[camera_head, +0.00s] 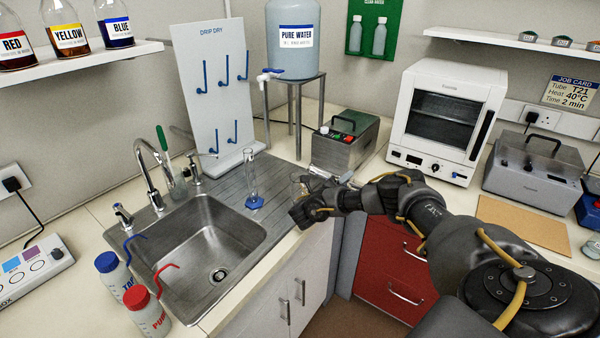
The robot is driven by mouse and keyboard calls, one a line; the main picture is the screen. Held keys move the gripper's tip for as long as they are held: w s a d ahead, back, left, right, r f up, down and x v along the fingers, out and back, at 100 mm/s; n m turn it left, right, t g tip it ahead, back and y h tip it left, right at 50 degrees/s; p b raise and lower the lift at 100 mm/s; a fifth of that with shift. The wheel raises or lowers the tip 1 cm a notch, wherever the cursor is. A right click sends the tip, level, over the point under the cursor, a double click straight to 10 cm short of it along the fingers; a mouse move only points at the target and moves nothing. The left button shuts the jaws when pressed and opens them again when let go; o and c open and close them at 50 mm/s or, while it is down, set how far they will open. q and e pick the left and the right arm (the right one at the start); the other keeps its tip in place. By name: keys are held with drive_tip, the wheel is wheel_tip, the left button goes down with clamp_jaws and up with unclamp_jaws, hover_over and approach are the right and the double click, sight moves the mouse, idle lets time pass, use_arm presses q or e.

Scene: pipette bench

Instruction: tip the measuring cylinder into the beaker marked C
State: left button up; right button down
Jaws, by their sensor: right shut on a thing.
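A clear measuring cylinder (251,174) with a blue foot stands upright on the ribbed steel drainer, right of the sink bowl. My right gripper (303,194) is at the drainer's right edge, to the right of the cylinder and apart from it. It is shut on a clear glass thing, mostly hidden by the gripper; I cannot tell which vessel it is. No beaker with a readable C mark shows. My left gripper is not in view.
The steel sink (205,240) has a tall tap at its back. A drip-dry rack (213,110) with blue pegs stands behind the drainer. A pure water tank (293,45) sits on a stand. Two wash bottles (115,280) stand at the front left. A metal bath (345,145) is behind my gripper.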

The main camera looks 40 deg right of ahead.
drive_tip(key=shift+w+a+r+n, duration=0.15)
drive_tip(key=shift+w+r+n, duration=0.15)
drive_tip(key=shift+r, duration=0.3)
drive_tip(key=shift+w+a+n+p, duration=0.1)
drive_tip(key=shift+w+n+p, duration=0.05)
drive_tip(key=shift+n+p, duration=0.15)
drive_tip(key=shift+h, duration=0.3)
drive_tip(key=shift+r+n+t+h+p, duration=0.3)
drive_tip(key=shift+r+n+t+p, duration=0.3)
drive_tip(key=shift+r+n+p, duration=0.45)
drive_tip(key=shift+s+d+f, duration=0.1)
drive_tip(key=shift+s+d, duration=0.1)
drive_tip(key=shift+s, duration=0.05)
drive_tip(key=shift+p, duration=0.3)
drive_tip(key=shift+w+a+r+n+t+h+p, duration=0.15)
drive_tip(key=shift+n+t, duration=0.1)
drive_tip(key=shift+n, duration=0.3)
drive_tip(key=shift+d+r+n+t+h+p, duration=0.15)
drive_tip(key=shift+n+t, duration=0.1)
drive_tip(key=shift+n, duration=0.25)
idle(1.1)
